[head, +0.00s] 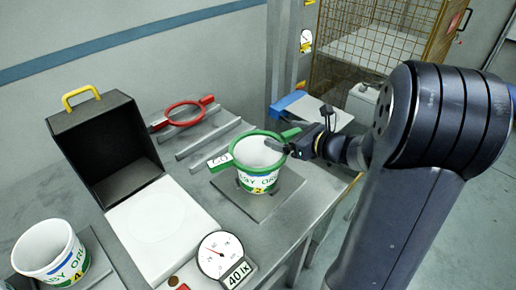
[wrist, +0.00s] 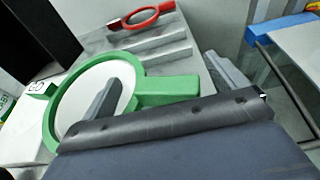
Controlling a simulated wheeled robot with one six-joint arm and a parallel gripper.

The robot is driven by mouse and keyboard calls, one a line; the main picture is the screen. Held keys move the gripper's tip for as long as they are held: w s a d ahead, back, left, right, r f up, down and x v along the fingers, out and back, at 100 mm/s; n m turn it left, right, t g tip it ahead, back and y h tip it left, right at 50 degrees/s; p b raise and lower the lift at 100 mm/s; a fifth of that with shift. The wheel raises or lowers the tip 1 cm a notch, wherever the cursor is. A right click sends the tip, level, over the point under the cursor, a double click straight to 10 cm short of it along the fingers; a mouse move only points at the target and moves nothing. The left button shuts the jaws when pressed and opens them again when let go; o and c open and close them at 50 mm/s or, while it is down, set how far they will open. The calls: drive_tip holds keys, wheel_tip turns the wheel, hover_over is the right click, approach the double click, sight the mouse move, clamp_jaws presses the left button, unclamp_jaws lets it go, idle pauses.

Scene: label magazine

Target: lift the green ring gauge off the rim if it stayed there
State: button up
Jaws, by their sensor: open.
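The green ring gauge (head: 238,143) sits around the rim of a white tub (head: 262,180) marked 2. Its labelled tab points left and its plain handle points right. In the wrist view the ring gauge (wrist: 55,118) fills the left, with its handle (wrist: 170,89) reaching right. My gripper (head: 292,138) is open at the ring's right side. In the wrist view the fingers of my gripper (wrist: 162,70) stand on either side of the handle, one showing over the tub's opening and one beyond the handle. I cannot tell whether either finger touches it.
A red ring gauge (head: 183,113) lies on metal rails behind. A black open box (head: 105,145) with a yellow handle stands left, by a white scale plate and a dial (head: 220,255). Another tub (head: 48,250), marked 4, is at front left. A mesh cage (head: 375,45) stands behind.

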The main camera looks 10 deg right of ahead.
drive_tip(key=shift+w+a, duration=0.1)
drive_tip(key=shift+w, duration=0.05)
drive_tip(key=shift+c, duration=0.5)
drive_tip(key=c, duration=1.3)
